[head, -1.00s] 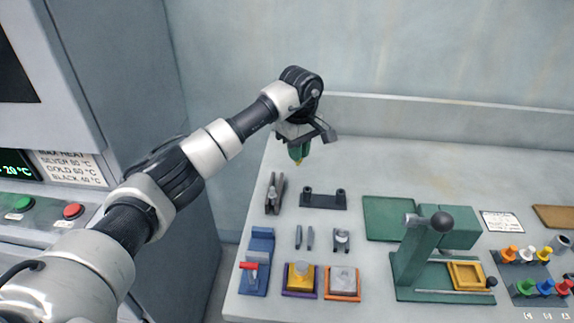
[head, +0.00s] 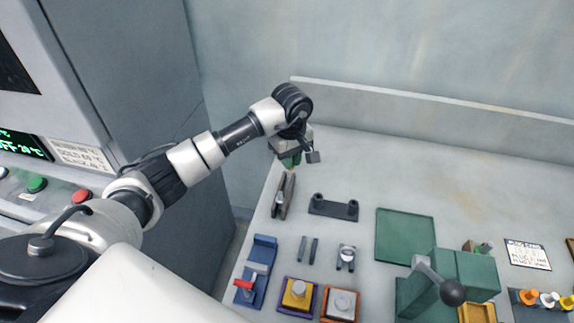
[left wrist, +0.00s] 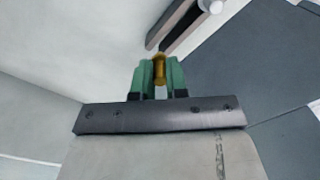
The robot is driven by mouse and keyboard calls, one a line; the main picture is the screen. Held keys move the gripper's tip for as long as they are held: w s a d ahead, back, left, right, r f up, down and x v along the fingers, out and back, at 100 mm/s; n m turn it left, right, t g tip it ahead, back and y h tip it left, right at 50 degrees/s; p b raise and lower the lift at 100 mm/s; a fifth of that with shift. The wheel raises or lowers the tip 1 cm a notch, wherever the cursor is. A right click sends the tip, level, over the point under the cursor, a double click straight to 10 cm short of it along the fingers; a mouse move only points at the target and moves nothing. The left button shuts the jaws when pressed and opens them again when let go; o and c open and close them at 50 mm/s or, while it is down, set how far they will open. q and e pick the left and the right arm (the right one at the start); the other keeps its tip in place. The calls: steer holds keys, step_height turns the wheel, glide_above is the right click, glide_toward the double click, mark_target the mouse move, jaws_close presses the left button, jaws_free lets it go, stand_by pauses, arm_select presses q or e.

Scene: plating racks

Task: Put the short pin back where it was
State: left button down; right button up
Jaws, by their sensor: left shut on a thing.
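My left gripper (head: 291,160) has green fingers and hangs at the end of its arm over the back left of the bench. In the left wrist view its fingers (left wrist: 160,78) are shut on a small brass-coloured pin (left wrist: 159,68), whose end sticks out beyond them. In the head view only a yellowish tip shows below the fingers. The pin is above the bench, just behind a dark grey forked tool (head: 283,197). I cannot tell its full length. My right gripper is not in view.
A dark two-post rack (head: 333,207) stands right of the forked tool. A green lever press (head: 465,275) stands at the right. The bench's back is clear.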

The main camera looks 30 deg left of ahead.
arm_select(q)
steer(key=shift+s+a+f, duration=0.3)
steer(key=shift+s+f, duration=0.1)
steer(key=shift+s, duration=0.05)
step_height(320, 180, down, 3)
steer(key=shift+f+p, duration=0.15)
steer(key=shift+p, duration=0.7)
steer(key=shift+f, duration=0.25)
steer(key=shift+f+b, duration=0.2)
steer(key=shift+b, duration=0.1)
steer(key=c, duration=1.1)
jaws_free()
steer(key=shift+c, duration=0.2)
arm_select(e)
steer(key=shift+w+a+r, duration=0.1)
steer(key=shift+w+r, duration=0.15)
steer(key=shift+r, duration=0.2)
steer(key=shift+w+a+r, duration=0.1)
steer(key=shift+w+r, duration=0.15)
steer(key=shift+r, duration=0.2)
arm_select(q)
steer(key=shift+r, duration=0.1)
